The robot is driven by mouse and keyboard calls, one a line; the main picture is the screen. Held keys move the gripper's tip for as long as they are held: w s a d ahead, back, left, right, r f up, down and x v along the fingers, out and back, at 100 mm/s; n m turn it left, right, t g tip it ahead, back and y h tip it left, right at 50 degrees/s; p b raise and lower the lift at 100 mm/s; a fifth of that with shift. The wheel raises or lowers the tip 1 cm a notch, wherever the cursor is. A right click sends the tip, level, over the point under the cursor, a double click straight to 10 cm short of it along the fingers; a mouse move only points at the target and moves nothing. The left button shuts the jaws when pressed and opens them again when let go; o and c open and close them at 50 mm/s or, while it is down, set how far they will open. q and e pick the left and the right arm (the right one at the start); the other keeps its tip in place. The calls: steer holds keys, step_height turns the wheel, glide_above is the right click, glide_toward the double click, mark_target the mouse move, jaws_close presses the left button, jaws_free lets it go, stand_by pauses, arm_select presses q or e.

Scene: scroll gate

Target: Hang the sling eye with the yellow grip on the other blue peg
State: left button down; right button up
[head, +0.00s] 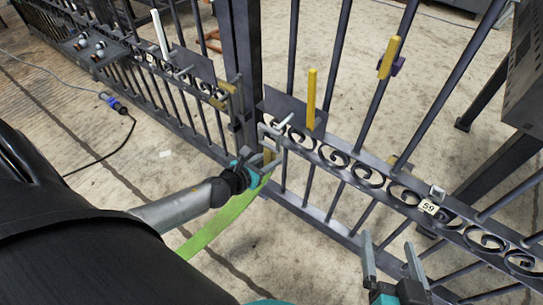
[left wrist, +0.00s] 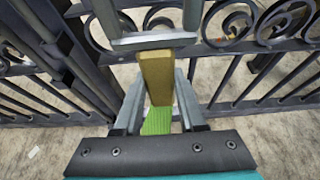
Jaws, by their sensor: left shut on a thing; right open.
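The sling eye (head: 284,148) is a light grey metal frame at the gate, right of the dark post. Its yellow grip (left wrist: 155,75) is an ochre block between my left fingers in the left wrist view. The green sling (head: 222,221) hangs below it and slants down to the left. My left gripper (head: 259,166) is shut on the yellow grip, in front of the scrollwork. A pale peg (head: 283,123) sticks out by the eye; I cannot tell whether the eye is around it. No peg looks clearly blue. My right gripper (head: 391,261) is open and empty at the lower right.
The dark gate post (head: 241,55) and barred gate run across the view. A yellow upright (head: 311,98) and a yellow handle (head: 389,57) stand on the right part, a white upright (head: 160,34) on the left.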

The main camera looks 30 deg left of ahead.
arm_select(q)
steer(key=shift+s, duration=0.4)
steer(key=shift+s, duration=0.1)
steer(key=shift+s+a+r+b, duration=0.15)
steer(key=shift+s+b, duration=0.1)
steer(key=shift+s, duration=0.95)
steer(key=shift+s+a+f+b, duration=0.1)
steer(key=shift+s+b, duration=0.15)
steer(key=shift+s, duration=0.95)
